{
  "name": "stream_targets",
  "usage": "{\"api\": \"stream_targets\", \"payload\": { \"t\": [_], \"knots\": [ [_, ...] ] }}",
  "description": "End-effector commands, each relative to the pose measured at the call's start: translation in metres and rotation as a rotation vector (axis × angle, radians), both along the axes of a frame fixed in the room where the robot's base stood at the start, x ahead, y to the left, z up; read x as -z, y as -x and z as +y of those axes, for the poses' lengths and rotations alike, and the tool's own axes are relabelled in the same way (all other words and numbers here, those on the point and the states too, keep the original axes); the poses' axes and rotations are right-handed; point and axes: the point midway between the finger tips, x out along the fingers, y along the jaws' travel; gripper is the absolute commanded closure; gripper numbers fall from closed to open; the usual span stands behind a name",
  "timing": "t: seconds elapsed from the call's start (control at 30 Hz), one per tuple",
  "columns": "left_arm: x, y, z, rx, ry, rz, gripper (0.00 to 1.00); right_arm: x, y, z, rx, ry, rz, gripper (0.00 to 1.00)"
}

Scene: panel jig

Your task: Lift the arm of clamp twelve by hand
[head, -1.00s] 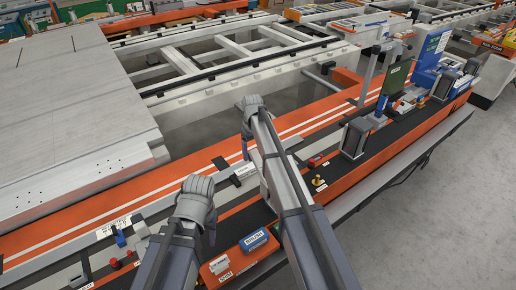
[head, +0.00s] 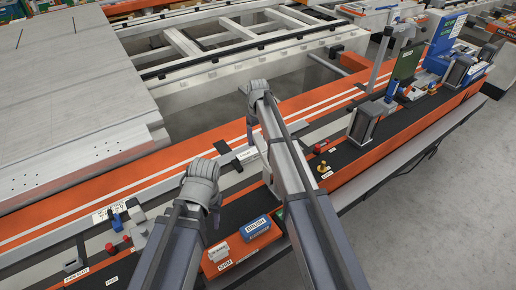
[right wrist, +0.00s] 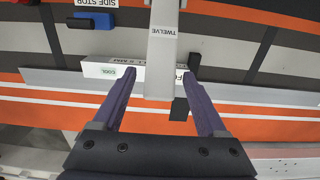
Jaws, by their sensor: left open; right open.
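The arm of clamp twelve (right wrist: 162,48), a pale grey bar labelled TWELVE, runs down the middle of the right wrist view, between the two fingers of my right gripper (right wrist: 160,74). The fingers are apart, with a gap on each side of the bar, and I see no grip on it. In the head view my right gripper (head: 258,92) is over the orange and white striped rail; I cannot make out clamp twelve there. My left gripper (head: 203,178) is further left and nearer, above the dark strip; its fingers are hard to see, and nothing shows held in it.
A white labelled block (right wrist: 110,67) and a dark upright piece (right wrist: 180,98) lie close to the bar. A blue side stop (right wrist: 92,15) is beyond. A dark-sided post (head: 363,125) stands to the right along the dark strip.

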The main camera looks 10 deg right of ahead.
Motion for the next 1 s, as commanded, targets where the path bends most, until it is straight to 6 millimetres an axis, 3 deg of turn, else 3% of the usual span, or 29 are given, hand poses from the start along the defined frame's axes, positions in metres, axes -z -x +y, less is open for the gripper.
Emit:
{"api": "stream_targets", "payload": {
  "t": [0.03, 0.2, 0.6, 1.0],
  "knots": [
    [0.014, 0.0, 0.0, 0.0, 0.0, 0.0, 0.5, 0.014, 0.0, 0.0, 0.0, 0.0, 0.0, 0.25],
    [0.032, 0.0, 0.0, 0.0, 0.0, 0.0, 0.5, 0.032, 0.0, 0.0, 0.0, 0.0, 0.0, 0.25],
    [0.035, 0.0, 0.0, 0.0, 0.0, 0.0, 0.5, 0.035, 0.0, 0.0, 0.0, 0.0, 0.0, 0.25],
    [0.035, 0.0, 0.0, 0.0, 0.0, 0.0, 0.5, 0.035, 0.0, 0.0, 0.0, 0.0, 0.0, 0.7]
  ]
}}
